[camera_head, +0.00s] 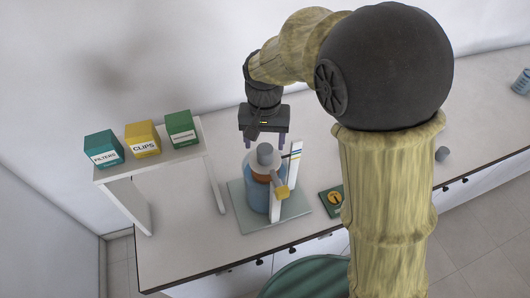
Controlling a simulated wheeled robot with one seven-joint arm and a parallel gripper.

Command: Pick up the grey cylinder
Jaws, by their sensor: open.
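A grey cylinder (265,156) stands upright on top of a blue vessel (258,198) with an orange-brown band. The vessel stands on a pale grey-green base plate (296,210). My gripper (265,142) is above it, pointing down, with its two fingers apart on either side of the cylinder's top. I cannot tell whether the fingers are level with the cylinder or still above it. No contact shows.
A white shelf (120,171) with teal, yellow and green boxes is at left. Counter between is clear.

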